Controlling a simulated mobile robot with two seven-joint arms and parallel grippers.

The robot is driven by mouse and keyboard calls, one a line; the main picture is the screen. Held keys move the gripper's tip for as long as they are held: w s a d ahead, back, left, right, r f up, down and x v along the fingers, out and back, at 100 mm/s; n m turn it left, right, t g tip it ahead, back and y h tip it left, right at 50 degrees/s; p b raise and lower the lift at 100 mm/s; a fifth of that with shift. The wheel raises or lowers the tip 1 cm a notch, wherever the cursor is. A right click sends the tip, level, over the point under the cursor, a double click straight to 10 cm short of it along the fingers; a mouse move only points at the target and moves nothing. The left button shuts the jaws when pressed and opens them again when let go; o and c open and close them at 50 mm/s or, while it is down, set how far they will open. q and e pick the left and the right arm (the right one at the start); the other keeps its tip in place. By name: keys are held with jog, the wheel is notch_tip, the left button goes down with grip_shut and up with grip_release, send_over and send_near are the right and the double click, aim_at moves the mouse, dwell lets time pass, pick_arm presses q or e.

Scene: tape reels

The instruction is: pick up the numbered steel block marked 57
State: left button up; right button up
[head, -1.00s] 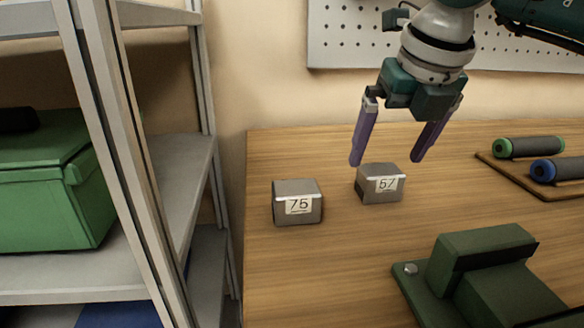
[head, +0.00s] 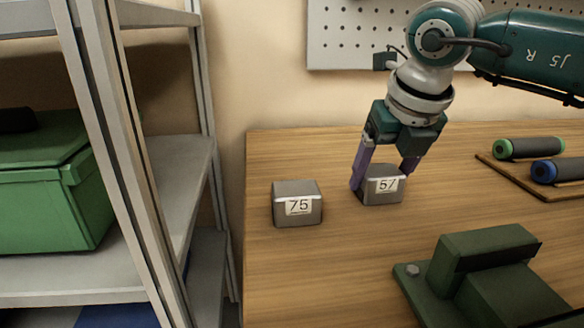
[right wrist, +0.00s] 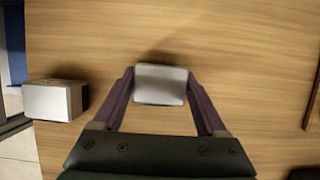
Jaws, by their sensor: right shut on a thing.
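The steel block marked 57 (head: 385,193) stands on the wooden table in the head view. It also shows in the right wrist view (right wrist: 161,84), between the two fingers. My right gripper (head: 382,184) is down at this block with its purple fingers shut on the block's two sides. The block appears to rest on the table. A similar steel block marked 75 (head: 297,204) stands to its left, apart from the gripper. It shows at the left in the right wrist view (right wrist: 56,99). My left gripper is not in view.
A green fixture (head: 480,275) sits at the table's front right. Two dark rolls with green (head: 530,148) and blue (head: 557,170) ends lie on a tray at the right. A grey shelf (head: 185,180) with a green box (head: 50,195) stands left. A pegboard (head: 345,40) is behind.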

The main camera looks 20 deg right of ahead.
jog(key=c, duration=0.9)
jog(key=shift+r, duration=0.1)
grip_shut()
